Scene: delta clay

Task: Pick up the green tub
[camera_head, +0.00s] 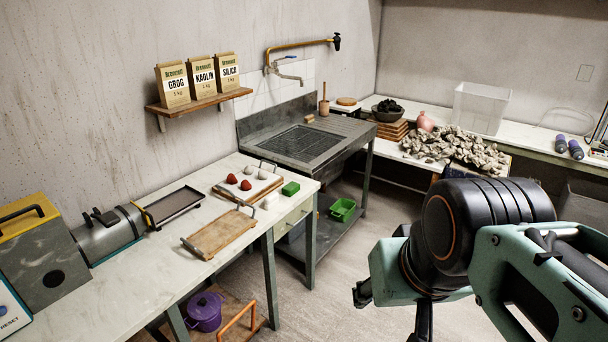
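A green tub (343,209) with an open top sits on the low shelf under the sink bench, near its right end. My arm comes in from the right edge, and my gripper (390,310) is at the lower right, in front of and to the right of the tub, well apart from it. Only some dark parts of the gripper show below the wrist, and its fingertips are not clear, so I cannot tell whether it is open or shut. I see nothing held.
A metal sink (303,143) stands behind. A purple pot (204,311) is below the table. Floor (345,270) before the shelf is clear.

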